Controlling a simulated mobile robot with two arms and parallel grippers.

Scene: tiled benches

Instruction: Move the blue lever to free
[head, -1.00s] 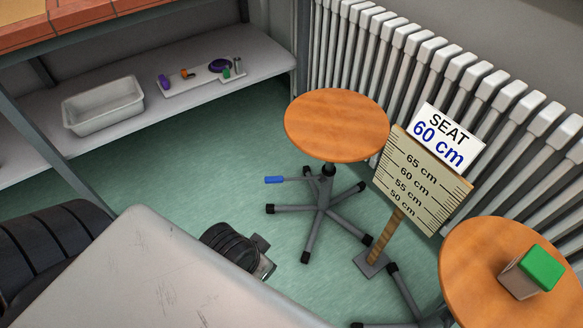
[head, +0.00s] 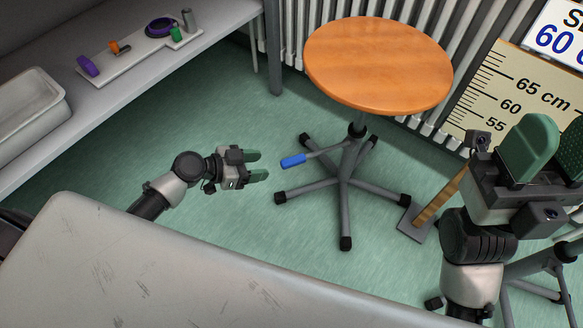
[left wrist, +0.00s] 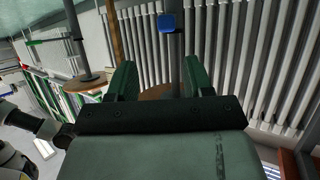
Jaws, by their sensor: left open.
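The blue lever (head: 293,161) is a blue grip on a grey rod that sticks out to the left from the column of a stool (head: 378,62) with a round wooden seat. My left gripper (head: 262,166) is open and empty, low over the floor left of the lever, with its green fingertips pointing toward it and a gap between. In the left wrist view the blue lever (left wrist: 167,22) shows beyond the fingers (left wrist: 157,82), above the gap. My right gripper (head: 552,148) is raised at the right, its two green fingers apart and nothing seen between them.
A shelf with a white tub (head: 28,108) and a tray of small parts (head: 140,50) is at the left. Radiators line the wall. Green floor lies clear around the lever.

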